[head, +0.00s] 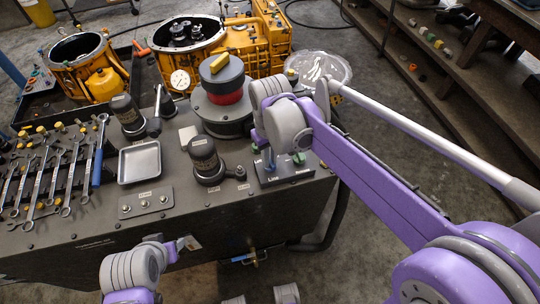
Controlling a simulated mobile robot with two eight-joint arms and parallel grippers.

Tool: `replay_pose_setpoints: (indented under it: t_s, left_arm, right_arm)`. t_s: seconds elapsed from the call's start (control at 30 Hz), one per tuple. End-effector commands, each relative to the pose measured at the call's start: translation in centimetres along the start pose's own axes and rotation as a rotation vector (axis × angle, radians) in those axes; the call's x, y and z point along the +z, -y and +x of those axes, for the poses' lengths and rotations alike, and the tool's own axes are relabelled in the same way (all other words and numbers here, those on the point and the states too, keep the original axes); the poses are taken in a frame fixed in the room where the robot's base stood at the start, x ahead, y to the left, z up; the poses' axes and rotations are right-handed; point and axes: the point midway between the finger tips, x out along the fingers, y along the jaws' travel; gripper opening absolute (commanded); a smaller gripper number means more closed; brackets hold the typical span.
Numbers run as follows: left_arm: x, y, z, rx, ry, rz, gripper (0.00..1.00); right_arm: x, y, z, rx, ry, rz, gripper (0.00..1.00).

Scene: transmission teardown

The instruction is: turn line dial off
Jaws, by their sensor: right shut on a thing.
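A small control panel (285,174) on the bench carries the label "Line" at its left. Directly above that label is the line dial (270,163), a small upright control with a blue part, mostly covered by my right wrist. A green knob (299,158) stands to its right on the same panel. My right gripper (267,150) reaches down over the Line side and is shut on the line dial; its fingers are largely hidden. My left gripper (186,244) is at the bench's front edge, apart from the panel; its jaws do not show clearly.
A large black-and-red rotary device (222,98) with a yellow bar stands behind the panel. A black cylinder (206,160) stands left of it. A metal tray (139,163) and several wrenches (50,178) lie further left. Orange housings (255,45) stand beyond the bench.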

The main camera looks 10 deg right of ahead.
Motion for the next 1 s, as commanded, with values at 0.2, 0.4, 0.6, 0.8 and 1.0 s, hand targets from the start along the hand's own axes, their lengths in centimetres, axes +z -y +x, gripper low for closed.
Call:
replay_pose_setpoints:
  t_s: [0.2, 0.4, 0.6, 0.8, 1.0]
  left_arm:
    - [-0.12, 0.00, -0.15, 0.000, -0.001, 0.000, 0.50]
    - [-0.16, 0.00, -0.20, 0.000, -0.001, 0.000, 0.50]
    - [-0.18, 0.00, -0.22, 0.000, -0.001, 0.000, 0.50]
    - [-0.18, 0.00, -0.22, 0.000, -0.001, 0.000, 0.50]
    - [-0.18, 0.00, -0.22, 0.000, -0.001, 0.000, 0.50]
  right_arm:
    - [-0.03, -0.02, -0.06, 0.000, 0.000, 0.139, 0.00]
    - [-0.02, -0.02, -0.05, 0.001, 0.000, 0.217, 0.00]
    - [-0.02, -0.02, -0.05, 0.000, 0.000, 0.252, 0.00]
    - [-0.02, -0.03, -0.04, 0.001, 0.000, 0.258, 0.00]
    - [-0.02, -0.02, -0.05, 0.000, 0.000, 0.257, 0.00]
